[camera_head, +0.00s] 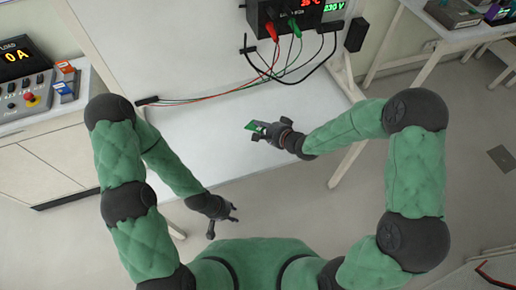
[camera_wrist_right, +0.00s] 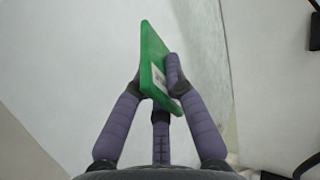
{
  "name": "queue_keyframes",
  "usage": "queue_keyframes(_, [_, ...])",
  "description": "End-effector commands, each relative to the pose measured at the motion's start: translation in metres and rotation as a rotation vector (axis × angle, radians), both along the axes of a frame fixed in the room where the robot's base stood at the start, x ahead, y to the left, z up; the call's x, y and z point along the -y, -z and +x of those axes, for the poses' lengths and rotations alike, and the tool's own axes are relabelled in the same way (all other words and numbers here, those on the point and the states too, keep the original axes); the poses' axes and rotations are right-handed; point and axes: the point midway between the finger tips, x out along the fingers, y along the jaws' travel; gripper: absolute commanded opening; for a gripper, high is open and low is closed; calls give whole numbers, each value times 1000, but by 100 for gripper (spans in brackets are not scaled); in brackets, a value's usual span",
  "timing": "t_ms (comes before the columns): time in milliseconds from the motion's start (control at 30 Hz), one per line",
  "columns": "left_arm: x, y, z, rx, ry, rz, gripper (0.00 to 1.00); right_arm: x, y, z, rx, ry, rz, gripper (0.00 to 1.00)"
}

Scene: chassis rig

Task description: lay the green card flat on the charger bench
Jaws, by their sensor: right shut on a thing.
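The green card (camera_head: 252,126) is in my right gripper (camera_head: 260,130), held edge-on between the fingers over the white bench (camera_head: 190,130). In the right wrist view the card (camera_wrist_right: 152,52) stands tilted among the purple fingers, with a white label on one face. How far it is above the bench is hard to tell. I see no lettering that names the charger bench; the white bench bears a black powered unit (camera_head: 262,18) with red and green displays. My left gripper (camera_head: 224,222) is empty, its fingers apart, near the bench's front edge.
Red, green and black leads (camera_head: 240,88) run from the unit across the bench to its left side. A control panel (camera_head: 22,80) with orange and blue items stands on the left cabinet. Another bench (camera_head: 440,32) with devices is at upper right. The bench's front middle is clear.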

Motion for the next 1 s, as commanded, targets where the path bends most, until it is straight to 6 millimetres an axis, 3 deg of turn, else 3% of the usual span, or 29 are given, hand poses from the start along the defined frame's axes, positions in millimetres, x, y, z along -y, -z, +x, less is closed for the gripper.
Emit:
queue_keyframes(367, [0, 14, 0, 0, 0, 0, 40, -1, 18, -7, -20, -2, -1, 0])
queue_keyframes(1000, [0, 74, 0, 0, 0, 0, 40, -1, 85, -7, -21, -2, -2, 0])
